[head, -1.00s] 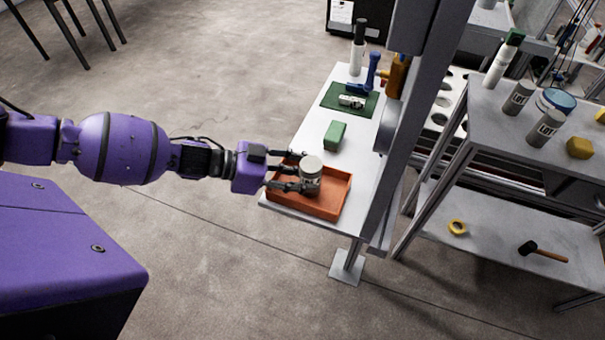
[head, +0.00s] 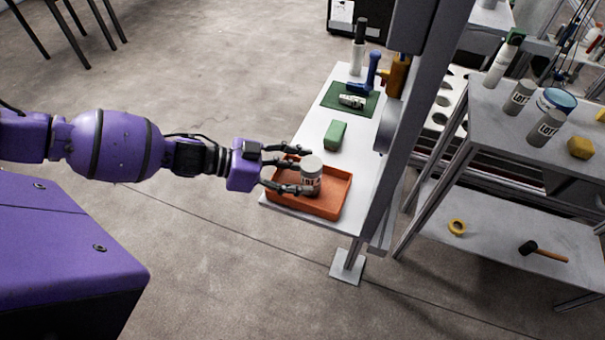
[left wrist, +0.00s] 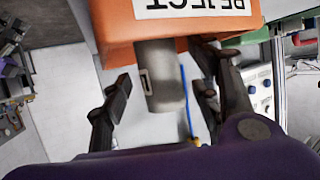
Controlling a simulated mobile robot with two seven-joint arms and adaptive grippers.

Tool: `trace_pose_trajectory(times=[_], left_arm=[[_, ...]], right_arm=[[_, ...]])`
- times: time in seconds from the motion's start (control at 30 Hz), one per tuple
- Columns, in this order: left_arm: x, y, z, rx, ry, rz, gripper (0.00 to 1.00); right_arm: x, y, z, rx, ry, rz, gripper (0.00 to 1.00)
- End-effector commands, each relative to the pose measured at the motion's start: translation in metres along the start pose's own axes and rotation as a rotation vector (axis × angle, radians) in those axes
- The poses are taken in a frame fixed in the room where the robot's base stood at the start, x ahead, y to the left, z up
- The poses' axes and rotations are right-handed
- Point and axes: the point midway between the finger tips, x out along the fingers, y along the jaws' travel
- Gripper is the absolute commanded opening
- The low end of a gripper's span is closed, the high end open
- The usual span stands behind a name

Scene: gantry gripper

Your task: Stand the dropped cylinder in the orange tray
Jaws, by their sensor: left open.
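The grey cylinder (head: 311,178) with a pale top and dark lettering stands upright inside the orange tray (head: 331,208), near its middle. My left gripper (head: 298,168) is open, with one finger on the far side of the cylinder and one on the near side. In the left wrist view, which is upside down, the cylinder (left wrist: 160,75) shows between the spread fingers of the gripper (left wrist: 162,85), with a gap at its left. The tray wall (left wrist: 115,22) with a REJECT label hides the cylinder's base there. My right gripper is not in view.
The tray sits at the near end of a white table (head: 312,125). A green block (head: 335,134), a green mat (head: 366,105) and bottles stand farther back. A grey upright post (head: 401,140) rises along the table's right side. A shelf unit (head: 500,125) holds similar cylinders.

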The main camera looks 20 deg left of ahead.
Motion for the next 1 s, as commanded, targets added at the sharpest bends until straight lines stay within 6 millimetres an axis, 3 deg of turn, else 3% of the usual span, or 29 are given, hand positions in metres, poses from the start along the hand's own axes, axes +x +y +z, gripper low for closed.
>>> trace_pose_trajectory(times=[0.3,0.5,1.0], left_arm=[[-0.070,0.000,0.004,-0.003,-0.008,-0.003,0.57],[-0.099,0.000,0.002,-0.002,-0.004,-0.001,0.57],[-0.108,0.000,0.001,-0.002,-0.002,0.000,0.57]], right_arm=[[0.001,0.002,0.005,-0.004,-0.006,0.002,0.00],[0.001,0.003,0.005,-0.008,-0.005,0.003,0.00],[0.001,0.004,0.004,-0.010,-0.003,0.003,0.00]])
